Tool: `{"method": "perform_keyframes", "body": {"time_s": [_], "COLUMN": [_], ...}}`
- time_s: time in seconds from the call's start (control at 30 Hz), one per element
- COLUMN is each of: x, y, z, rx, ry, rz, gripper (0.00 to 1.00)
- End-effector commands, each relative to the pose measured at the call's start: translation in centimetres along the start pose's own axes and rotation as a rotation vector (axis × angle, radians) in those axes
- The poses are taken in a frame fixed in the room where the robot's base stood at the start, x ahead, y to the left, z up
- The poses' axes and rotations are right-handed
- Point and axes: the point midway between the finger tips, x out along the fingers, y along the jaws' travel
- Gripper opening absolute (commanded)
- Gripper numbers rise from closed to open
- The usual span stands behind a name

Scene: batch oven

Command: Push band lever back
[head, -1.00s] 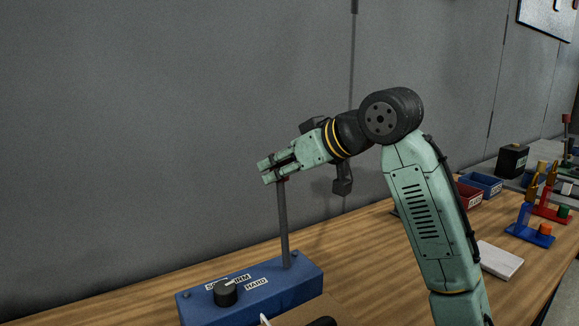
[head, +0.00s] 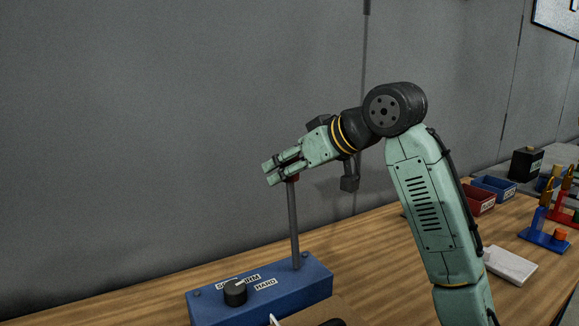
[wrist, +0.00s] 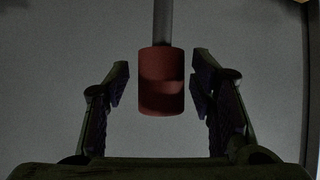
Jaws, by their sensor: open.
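The band lever is a grey rod (head: 294,225) standing upright from a blue box (head: 262,291) with a black knob (head: 235,292) and white labels on its top. A red cap tops the rod; in the wrist view the cap (wrist: 161,82) lies between my two fingers. My gripper (head: 270,173) is open at the top of the lever, one finger on each side of the cap. In the wrist view a gap shows on both sides between the cap and my fingers (wrist: 160,88). In the head view my fingers hide most of the cap.
The box stands on a wooden table (head: 390,262) before a grey wall. To the right are a white block (head: 510,266), a red bin (head: 477,198), a blue bin (head: 494,187) and a blue stand (head: 545,236). Bare table lies between the box and these.

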Motion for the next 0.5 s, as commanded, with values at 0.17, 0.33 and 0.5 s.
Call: {"method": "perform_keyframes", "body": {"time_s": [0.17,0.33,0.5], "x": [0.0,-0.9,-4.0], "y": [0.0,0.0,0.0], "z": [0.0,0.0,-0.1], "rx": [0.000,0.000,0.000], "ry": [0.000,0.001,0.002], "rz": [-0.001,0.000,0.001], "gripper": [0.51,0.51,0.51]}}
